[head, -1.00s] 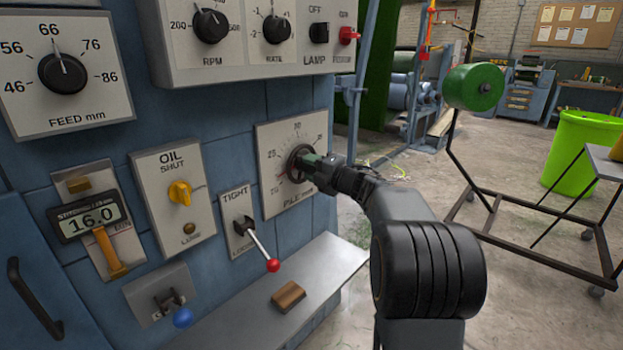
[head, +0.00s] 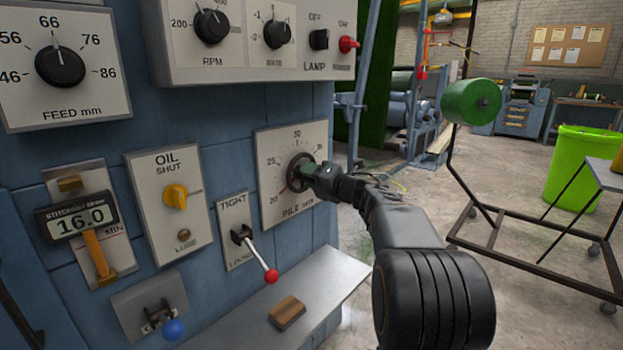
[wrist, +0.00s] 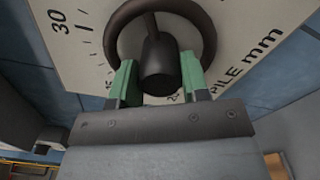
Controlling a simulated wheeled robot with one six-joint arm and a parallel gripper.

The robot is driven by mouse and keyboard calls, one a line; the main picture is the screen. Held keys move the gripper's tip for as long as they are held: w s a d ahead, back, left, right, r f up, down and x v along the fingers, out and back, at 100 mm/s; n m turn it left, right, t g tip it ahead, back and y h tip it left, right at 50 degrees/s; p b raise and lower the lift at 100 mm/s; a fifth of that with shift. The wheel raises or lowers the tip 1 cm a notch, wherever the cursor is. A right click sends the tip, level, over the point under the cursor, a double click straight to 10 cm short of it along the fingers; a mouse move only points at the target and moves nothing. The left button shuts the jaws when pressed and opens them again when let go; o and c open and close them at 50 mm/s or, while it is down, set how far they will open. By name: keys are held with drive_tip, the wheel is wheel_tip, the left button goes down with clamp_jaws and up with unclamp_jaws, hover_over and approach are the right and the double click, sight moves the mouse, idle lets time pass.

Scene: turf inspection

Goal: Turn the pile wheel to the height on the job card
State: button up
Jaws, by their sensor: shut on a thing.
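The pile wheel (head: 291,177) is a dark ring with a central hub on a white dial plate (head: 268,137) marked 20, 25, 30, 35 and "PILE mm". A small red pointer shows at the wheel's lower left, near the 20 mark. My gripper (head: 312,172) reaches the wheel from the right. In the wrist view the wheel (wrist: 208,35) fills the top, and the green fingers of my gripper (wrist: 160,78) stand on both sides of its dark hub, shut on it. The pointer is hidden there. I cannot read a job card in these views.
A lever with a red ball (head: 270,277) sits on the TIGHT/LOOSE plate left of the dial, its ball low and to the right. A metal shelf (head: 335,285) with a wooden block (head: 286,312) juts out below. A cart with a green roll (head: 470,103) stands to the right.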

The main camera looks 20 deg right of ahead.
drive_tip(key=o, duration=0.9)
drive_tip(key=shift+o, duration=0.2)
drive_tip(key=shift+s, duration=0.1)
drive_tip(key=p+v, duration=0.2)
drive_tip(key=v, duration=1.1)
drive_tip(key=shift+s, duration=0.35)
drive_tip(key=shift+d+r, duration=0.1)
drive_tip(key=shift+r, duration=0.05)
